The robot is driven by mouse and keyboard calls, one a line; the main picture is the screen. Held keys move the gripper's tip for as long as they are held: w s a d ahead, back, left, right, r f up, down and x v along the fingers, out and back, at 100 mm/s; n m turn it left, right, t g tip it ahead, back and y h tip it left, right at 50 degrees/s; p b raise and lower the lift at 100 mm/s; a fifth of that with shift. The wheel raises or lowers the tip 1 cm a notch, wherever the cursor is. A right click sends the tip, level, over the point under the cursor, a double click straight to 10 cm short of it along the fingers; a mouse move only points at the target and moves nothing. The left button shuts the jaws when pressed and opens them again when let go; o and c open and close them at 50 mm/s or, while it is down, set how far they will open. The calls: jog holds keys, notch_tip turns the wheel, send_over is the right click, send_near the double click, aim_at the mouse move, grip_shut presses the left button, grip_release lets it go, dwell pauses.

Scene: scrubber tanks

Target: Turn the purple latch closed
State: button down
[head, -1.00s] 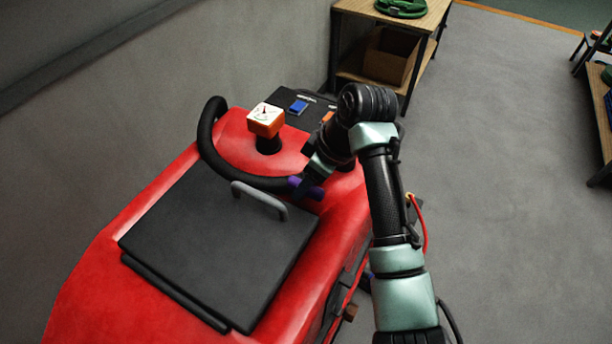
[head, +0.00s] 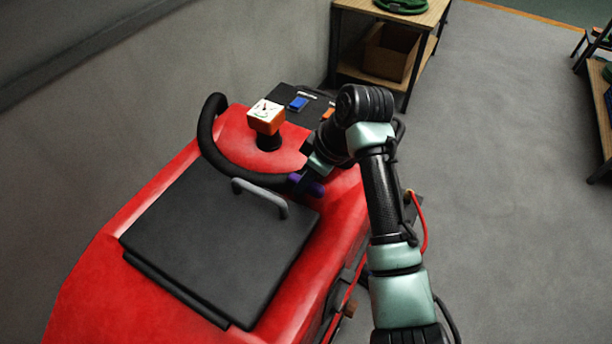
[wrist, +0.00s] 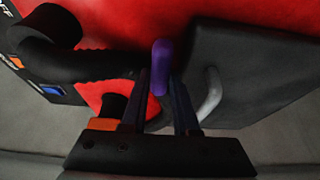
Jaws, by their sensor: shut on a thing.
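The purple latch (head: 312,188) is on the red machine, by the right edge of the black lid. In the wrist view the purple latch (wrist: 161,62) stands between the two dark fingers, its far end showing beyond them. My gripper (wrist: 161,88) is shut on it. In the head view my gripper (head: 305,180) reaches down to the latch from the right, and the fingers hide part of it. The latch's base is hidden.
The black lid (head: 215,245) with a grey handle (head: 262,196) lies left of the latch. An orange gauge box (head: 266,117) and a control panel with a blue switch (head: 299,103) stand farther back. Open floor (head: 500,200) lies right.

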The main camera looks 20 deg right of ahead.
jog(key=shift+r, duration=0.1)
jog(key=m+p, duration=0.1)
jog(key=m, duration=0.1)
jog(key=m+t+h+p, duration=0.1)
jog(key=m+p, duration=0.1)
jog(key=shift+s+a+r, duration=0.1)
jog(key=shift+s+a, duration=0.05)
jog(key=shift+a, duration=0.25)
jog(key=m+h+p, duration=0.1)
jog(key=m, duration=0.1)
jog(key=m+h+p, duration=0.1)
jog(key=m+p, duration=0.1)
jog(key=shift+a+m, duration=0.3)
jog(key=shift+a, duration=0.05)
jog(key=m, duration=0.1)
jog(key=m+h+p, duration=0.1)
jog(key=m, duration=0.1)
jog(key=m+h, duration=0.1)
jog(key=m, duration=0.1)
jog(key=shift+a+p, duration=0.35)
jog(key=shift+p, duration=0.05)
jog(key=shift+w+a+m+g+h, duration=0.1)
jog(key=shift+m+g+h, duration=0.15)
jog(key=shift+m, duration=0.5)
jog(key=shift+w+m+g+h, duration=0.2)
jog(key=shift+m+g, duration=0.1)
jog(key=shift+m, duration=0.4)
jog(key=shift+w+a+m+g+h, duration=0.1)
jog(key=shift+m+g+h, duration=0.15)
jog(key=shift+m, duration=0.5)
